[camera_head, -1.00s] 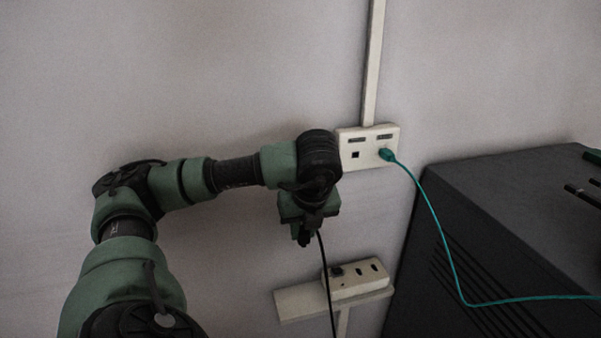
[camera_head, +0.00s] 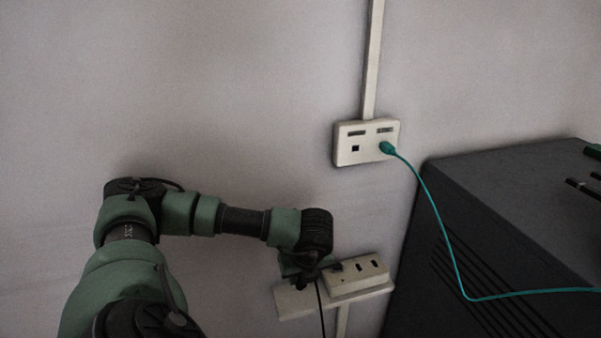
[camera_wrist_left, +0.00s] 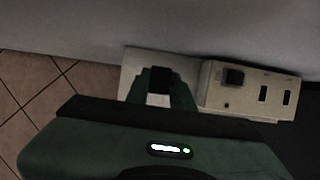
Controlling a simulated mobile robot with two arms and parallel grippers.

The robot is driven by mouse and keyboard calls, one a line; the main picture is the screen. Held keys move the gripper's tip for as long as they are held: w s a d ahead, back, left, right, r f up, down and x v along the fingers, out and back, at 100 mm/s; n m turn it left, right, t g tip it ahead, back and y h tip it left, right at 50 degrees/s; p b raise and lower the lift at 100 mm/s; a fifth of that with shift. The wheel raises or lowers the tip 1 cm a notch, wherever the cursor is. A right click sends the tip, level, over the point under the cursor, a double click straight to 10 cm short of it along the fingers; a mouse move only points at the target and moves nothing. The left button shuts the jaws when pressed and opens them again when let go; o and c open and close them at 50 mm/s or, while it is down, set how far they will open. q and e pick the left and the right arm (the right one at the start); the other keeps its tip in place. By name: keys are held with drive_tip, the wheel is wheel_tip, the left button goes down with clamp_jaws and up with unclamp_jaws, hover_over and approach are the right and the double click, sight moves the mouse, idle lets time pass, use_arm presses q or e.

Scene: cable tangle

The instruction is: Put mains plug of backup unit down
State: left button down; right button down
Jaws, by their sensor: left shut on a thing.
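The black mains plug (camera_wrist_left: 160,81) shows in the left wrist view between the fingertips of my left gripper (camera_wrist_left: 160,92). The gripper is shut on it, over the bare left part of a pale shelf (camera_wrist_left: 132,62). In the head view my left gripper (camera_head: 301,281) is at the left part of the same shelf (camera_head: 291,305), and a black cable (camera_head: 320,305) hangs down beside it. The plug is hidden there by the gripper. I cannot tell whether the plug touches the shelf. My right gripper is not in view.
A power strip (camera_head: 357,275) lies on the shelf just right of my gripper, with a black piece (camera_wrist_left: 234,77) in its left end. Above is a wall socket (camera_head: 354,150) with a teal plug (camera_head: 387,148) and cable. A dark cabinet (camera_head: 480,230) stands at right.

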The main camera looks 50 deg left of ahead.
sight(301, 284)
use_arm(q)
wheel_tip(301, 284, down, 3)
drive_tip(key=shift+r, duration=0.1)
drive_tip(key=shift+f, duration=0.25)
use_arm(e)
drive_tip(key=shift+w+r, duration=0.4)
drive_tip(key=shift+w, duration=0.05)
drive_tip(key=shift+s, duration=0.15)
use_arm(q)
drive_tip(key=c, duration=1.5)
unclamp_jaws()
drive_tip(key=o, duration=0.3)
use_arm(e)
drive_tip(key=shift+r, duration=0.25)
use_arm(q)
drive_tip(key=shift+r, duration=0.15)
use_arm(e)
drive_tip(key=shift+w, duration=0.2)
